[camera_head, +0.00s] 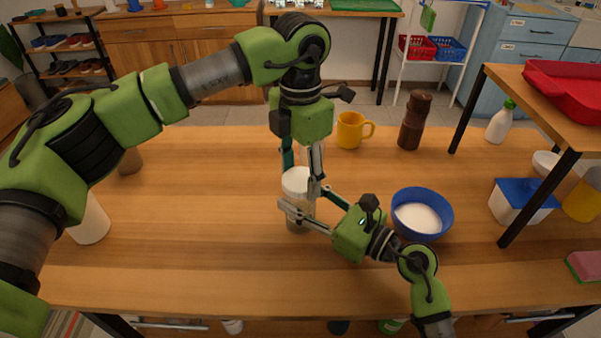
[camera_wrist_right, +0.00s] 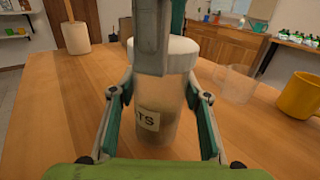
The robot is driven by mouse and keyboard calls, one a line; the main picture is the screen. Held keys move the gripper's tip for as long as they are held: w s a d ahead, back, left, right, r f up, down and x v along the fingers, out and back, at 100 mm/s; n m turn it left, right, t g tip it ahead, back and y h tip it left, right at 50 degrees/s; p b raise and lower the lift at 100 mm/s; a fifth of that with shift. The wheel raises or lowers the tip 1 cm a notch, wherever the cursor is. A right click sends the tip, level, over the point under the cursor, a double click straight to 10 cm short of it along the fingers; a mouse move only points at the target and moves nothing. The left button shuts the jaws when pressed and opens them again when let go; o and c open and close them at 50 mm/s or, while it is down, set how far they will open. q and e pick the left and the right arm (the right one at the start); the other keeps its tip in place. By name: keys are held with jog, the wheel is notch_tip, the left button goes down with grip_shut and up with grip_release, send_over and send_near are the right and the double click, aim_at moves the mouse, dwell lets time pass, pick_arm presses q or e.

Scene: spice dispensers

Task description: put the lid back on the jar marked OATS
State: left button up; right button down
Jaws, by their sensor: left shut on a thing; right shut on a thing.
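The clear jar (camera_head: 297,226) stands upright on the table; the right wrist view shows its body (camera_wrist_right: 155,100) and a label (camera_wrist_right: 148,120) whose visible letters end in "TS". The white lid (camera_head: 296,181) is at the jar's mouth, also in the right wrist view (camera_wrist_right: 178,55); it looks level, but I cannot tell if it is fully seated. My left gripper (camera_head: 303,175) comes from above, shut on the lid. My right gripper (camera_head: 299,205) is shut around the jar's body from the right; its fingers flank the jar in its wrist view (camera_wrist_right: 160,108).
A blue bowl of white contents (camera_head: 421,217) is close to my right wrist. A yellow mug (camera_head: 349,131) and a brown grinder (camera_head: 414,122) stand behind. A clear cup (camera_wrist_right: 236,83) stands behind the jar. A raised shelf (camera_head: 535,100) bounds the right side.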

pick_arm(q)
jog(key=o, duration=1.3)
notch_tip(320, 180, up, 12)
pick_arm(e)
jog(key=c, duration=1.1)
grip_release()
jog(key=shift+o, duration=0.2)
jog(key=v, duration=1.2)
